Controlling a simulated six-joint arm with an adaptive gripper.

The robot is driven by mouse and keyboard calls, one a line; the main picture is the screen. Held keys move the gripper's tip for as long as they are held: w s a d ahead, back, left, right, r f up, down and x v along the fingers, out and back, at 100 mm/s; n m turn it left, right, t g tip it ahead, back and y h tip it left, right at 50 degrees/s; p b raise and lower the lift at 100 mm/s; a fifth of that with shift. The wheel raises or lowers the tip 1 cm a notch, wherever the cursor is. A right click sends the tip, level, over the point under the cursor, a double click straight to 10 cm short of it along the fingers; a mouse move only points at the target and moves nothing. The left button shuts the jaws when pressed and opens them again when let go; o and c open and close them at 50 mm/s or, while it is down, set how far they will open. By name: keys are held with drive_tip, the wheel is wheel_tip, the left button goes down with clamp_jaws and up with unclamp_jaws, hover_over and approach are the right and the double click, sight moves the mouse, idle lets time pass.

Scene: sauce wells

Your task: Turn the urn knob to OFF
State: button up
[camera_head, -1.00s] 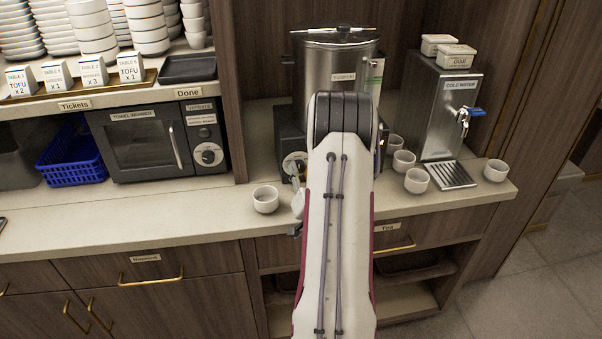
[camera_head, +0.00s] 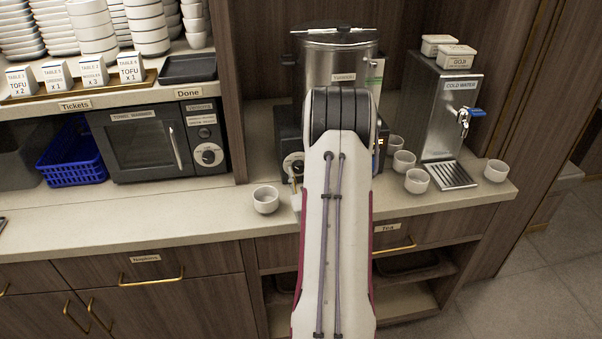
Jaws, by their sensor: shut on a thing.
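The steel urn (camera_head: 315,70) stands on a dark base at the back of the counter, behind my arm. Its round white knob (camera_head: 291,165) shows on the front of the base, just left of my arm. The knob is partly covered, and its setting is too small to read. My gripper is hidden behind my own arm link, so its fingers and any contact with the knob cannot be made out. Only a small pale part of my wrist shows at the arm's left edge, below the knob.
A white cup (camera_head: 265,199) stands on the counter left of my arm. Several cups, one of them here (camera_head: 417,181), stand to the right, around the cold water dispenser (camera_head: 436,110) and its drip tray (camera_head: 452,176). The towel warmer (camera_head: 140,140) is at left. Counter in front of it is clear.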

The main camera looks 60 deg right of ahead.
drive_tip(key=shift+n, duration=1.2)
drive_tip(key=o, duration=1.1)
drive_tip(key=shift+s+a, duration=0.1)
drive_tip(key=shift+s, duration=0.05)
drive_tip(key=shift+v, duration=3.6)
